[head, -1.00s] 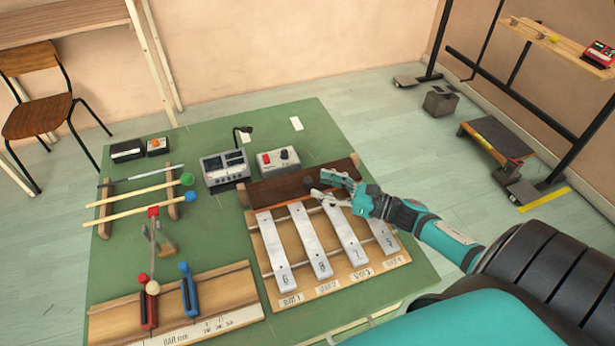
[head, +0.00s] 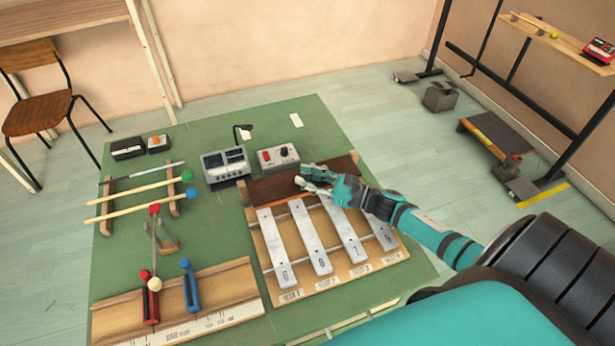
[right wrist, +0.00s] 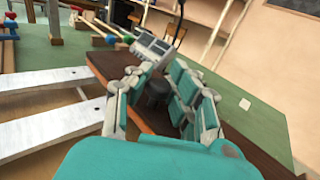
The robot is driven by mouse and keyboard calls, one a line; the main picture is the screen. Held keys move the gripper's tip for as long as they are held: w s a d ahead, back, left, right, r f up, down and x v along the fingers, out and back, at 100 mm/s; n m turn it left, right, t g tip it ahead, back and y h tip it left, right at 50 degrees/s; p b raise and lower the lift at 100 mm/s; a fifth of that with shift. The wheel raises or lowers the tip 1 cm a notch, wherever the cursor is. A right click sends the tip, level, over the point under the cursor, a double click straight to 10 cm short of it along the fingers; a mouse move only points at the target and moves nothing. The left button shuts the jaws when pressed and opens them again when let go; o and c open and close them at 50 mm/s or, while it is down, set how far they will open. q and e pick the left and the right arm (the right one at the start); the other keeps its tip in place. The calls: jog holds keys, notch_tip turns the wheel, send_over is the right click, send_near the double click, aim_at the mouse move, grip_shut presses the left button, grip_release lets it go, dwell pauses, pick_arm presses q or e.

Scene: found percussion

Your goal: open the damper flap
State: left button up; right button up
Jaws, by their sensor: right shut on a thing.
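The damper flap is a dark brown wooden board (head: 268,190) lying behind the silver metal bars (head: 312,240). In the right wrist view the board (right wrist: 105,66) runs under my fingers. A dark round knob (right wrist: 157,94) stands on it. My right gripper (head: 304,182) is at the middle of the board in the head view and covers the knob there. In the right wrist view my right gripper (right wrist: 160,100) has its teal fingers on either side of the knob, shut on it. The board appears to lie down over the far bar ends. My left gripper is not in view.
A meter box (head: 225,165) and a grey box with a red button (head: 278,157) stand just behind the flap. Mallets on a rack (head: 140,196) and a wooden board with red and blue clamps (head: 225,290) lie left.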

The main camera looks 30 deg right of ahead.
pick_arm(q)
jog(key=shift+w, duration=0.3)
pick_arm(e)
jog(key=shift+w+a+f, duration=0.1)
jog(key=shift+w+f, duration=0.05)
jog(key=shift+f, duration=0.05)
grip_shut()
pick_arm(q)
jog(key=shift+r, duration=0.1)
